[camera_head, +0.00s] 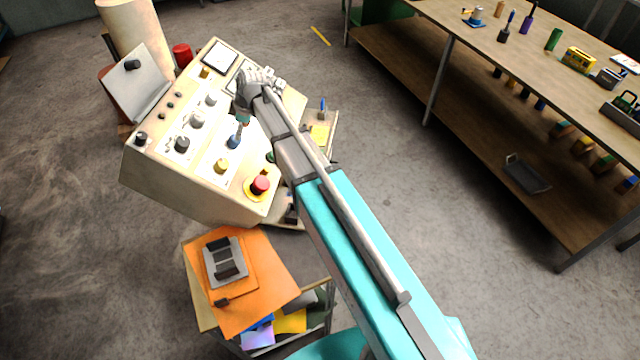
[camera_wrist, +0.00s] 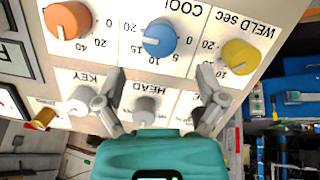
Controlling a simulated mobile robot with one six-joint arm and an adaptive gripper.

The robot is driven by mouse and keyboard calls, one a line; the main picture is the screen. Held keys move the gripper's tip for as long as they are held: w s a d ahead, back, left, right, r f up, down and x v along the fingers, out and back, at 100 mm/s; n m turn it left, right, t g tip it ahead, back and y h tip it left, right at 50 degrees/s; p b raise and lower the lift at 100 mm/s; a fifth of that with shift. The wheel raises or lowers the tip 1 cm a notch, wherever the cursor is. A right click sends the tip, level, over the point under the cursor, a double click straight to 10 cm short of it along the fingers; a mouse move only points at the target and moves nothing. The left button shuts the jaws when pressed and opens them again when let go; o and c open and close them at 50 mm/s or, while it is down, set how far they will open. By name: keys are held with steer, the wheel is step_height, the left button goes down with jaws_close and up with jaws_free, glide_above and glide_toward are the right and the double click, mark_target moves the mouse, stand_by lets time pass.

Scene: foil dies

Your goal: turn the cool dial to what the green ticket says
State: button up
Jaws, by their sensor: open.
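The blue cool dial (camera_wrist: 160,38) is on a cream panel, its lettering upside down in the wrist view. A pale mark shows on the dial's left side; I cannot read its exact setting. My gripper (camera_wrist: 155,92) is open and empty, its fingers spread below the blue dial and either side of the grey HEAD knob (camera_wrist: 145,110). In the head view my gripper (camera_head: 240,127) is over the console, close to the blue dial (camera_head: 233,142). I cannot make out a green ticket in either view.
An orange dial (camera_wrist: 68,20) and a yellow WELD dial (camera_wrist: 240,57) flank the blue one. A white KEY knob (camera_wrist: 80,100) is lower left. A red button (camera_head: 260,185) stands near the console's front. An orange-topped cart (camera_head: 265,275) and a workbench (camera_head: 480,65) are nearby.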

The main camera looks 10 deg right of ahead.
steer(key=shift+p+v, duration=3.05)
steer(key=shift+v, duration=0.6)
steer(key=s+d+f+m+g+h+b, duration=0.1)
steer(key=s+d+f+m+b, duration=0.6)
steer(key=s, duration=0.3)
steer(key=s+d+f+m+g+h+b, duration=0.1)
steer(key=s+d+f+m+h+b, duration=0.1)
steer(key=s+d+f+m+b, duration=0.5)
steer(key=shift+s+d+f+h, duration=0.3)
steer(key=shift+s+d+f, duration=0.8)
steer(key=shift+s+d, duration=0.75)
steer(key=shift+a, duration=0.1)
steer(key=s, duration=0.1)
steer(key=s+d+f+m+b, duration=0.1)
steer(key=s+b, duration=0.1)
steer(key=shift+d+f+m+g, duration=0.3)
steer(key=shift+d+f+m, duration=0.1)
